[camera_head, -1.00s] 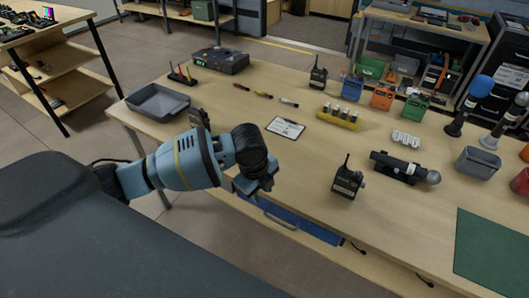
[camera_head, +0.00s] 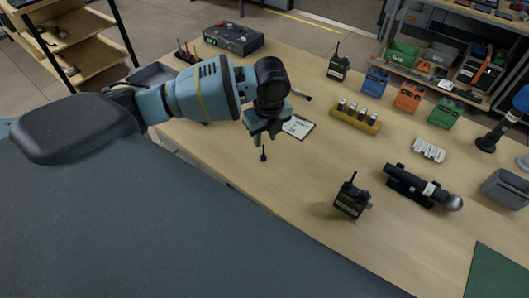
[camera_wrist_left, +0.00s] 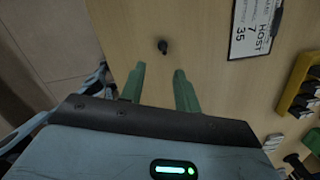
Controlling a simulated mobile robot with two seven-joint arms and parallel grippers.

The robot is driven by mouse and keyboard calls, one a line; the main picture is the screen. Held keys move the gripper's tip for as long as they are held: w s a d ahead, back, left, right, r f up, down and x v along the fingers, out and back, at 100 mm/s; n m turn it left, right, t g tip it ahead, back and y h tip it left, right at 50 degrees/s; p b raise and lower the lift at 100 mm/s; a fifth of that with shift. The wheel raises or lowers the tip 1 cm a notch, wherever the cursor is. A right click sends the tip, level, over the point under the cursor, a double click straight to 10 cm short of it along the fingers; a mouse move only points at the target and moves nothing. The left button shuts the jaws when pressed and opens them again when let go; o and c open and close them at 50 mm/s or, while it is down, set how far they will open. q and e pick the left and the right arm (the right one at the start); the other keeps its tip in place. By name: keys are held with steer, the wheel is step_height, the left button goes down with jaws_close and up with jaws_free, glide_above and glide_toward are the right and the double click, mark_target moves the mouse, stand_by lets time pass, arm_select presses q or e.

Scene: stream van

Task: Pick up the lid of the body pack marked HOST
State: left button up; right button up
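Two black body packs with antennas stand on the workbench in the head view: a near one (camera_head: 352,199) and a far one (camera_head: 339,67). Their labels are too small to read, so I cannot tell which is marked HOST. A lid cannot be told apart on either. My left gripper (camera_head: 262,137) is over the bench, left of the near pack and in front of the clipboard. In the left wrist view its green fingers (camera_wrist_left: 160,75) are apart with nothing between them. A small black item (camera_wrist_left: 162,46) shows beyond the fingertips. My right gripper is not in view.
A clipboard (camera_wrist_left: 252,28) has a sheet reading HOST, 7, 35. A yellow battery holder (camera_head: 357,118), a white battery pack (camera_head: 428,150), a cradled black microphone (camera_head: 424,187) and a grey bin (camera_head: 508,187) occupy the right side. Bench around the near pack is mostly clear.

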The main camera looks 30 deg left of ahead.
mark_target(263, 145)
arm_select(q)
steer(key=shift+w+a+f, duration=0.2)
steer(key=shift+a+f, duration=0.05)
steer(key=shift+f, duration=0.9)
steer(key=shift+w+a+f, duration=0.2)
steer(key=shift+a+f, duration=0.05)
steer(key=shift+f, duration=0.9)
steer(key=shift+w+a+f, duration=0.2)
steer(key=shift+a+f, duration=0.05)
steer(key=shift+f, duration=0.9)
jaws_close()
